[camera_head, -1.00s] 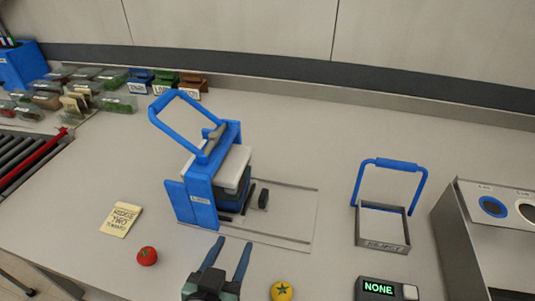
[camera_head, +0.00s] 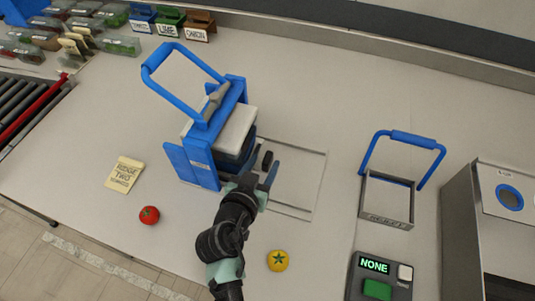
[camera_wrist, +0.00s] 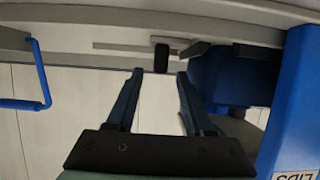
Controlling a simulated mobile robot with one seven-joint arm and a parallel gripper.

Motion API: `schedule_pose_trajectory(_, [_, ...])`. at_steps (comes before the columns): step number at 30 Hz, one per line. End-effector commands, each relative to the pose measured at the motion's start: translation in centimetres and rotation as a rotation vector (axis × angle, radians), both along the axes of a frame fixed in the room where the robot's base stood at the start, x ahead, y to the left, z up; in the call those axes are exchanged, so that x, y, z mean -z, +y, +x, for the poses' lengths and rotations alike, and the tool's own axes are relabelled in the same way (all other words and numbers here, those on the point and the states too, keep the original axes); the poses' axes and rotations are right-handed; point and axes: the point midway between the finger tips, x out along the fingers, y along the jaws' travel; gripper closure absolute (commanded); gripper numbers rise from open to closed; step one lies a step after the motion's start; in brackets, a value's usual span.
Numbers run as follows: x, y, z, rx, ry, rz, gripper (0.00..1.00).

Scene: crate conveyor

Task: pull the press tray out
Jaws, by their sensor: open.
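The press (camera_head: 200,160) is a blue frame with a raised blue lever handle and a pale block above a dark body. Its tray lies low in the frame, mostly hidden. A small dark knob (camera_head: 267,160) sticks out on the press's right side; it shows in the wrist view (camera_wrist: 161,58) ahead of the fingertips. My gripper (camera_head: 260,178) is open and empty beside the press's right side. In the wrist view my gripper (camera_wrist: 156,75) has its two fingers apart, with the knob just beyond the gap between them, seemingly not touching it.
A flat outlined plate (camera_head: 305,180) lies right of the press, clear on top. A REJECT basket (camera_head: 387,202) with a blue handle stands farther right.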

Motion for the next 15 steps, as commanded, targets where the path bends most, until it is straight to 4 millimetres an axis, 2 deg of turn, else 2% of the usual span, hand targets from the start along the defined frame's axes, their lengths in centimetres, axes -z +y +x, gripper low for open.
schedule_pose_trajectory(6, [0.9,-0.8,2.4,0.001,0.000,0.001,0.47])
schedule_pose_trajectory(15, [1.4,-1.1,3.2,0.001,0.000,0.001,0.47])
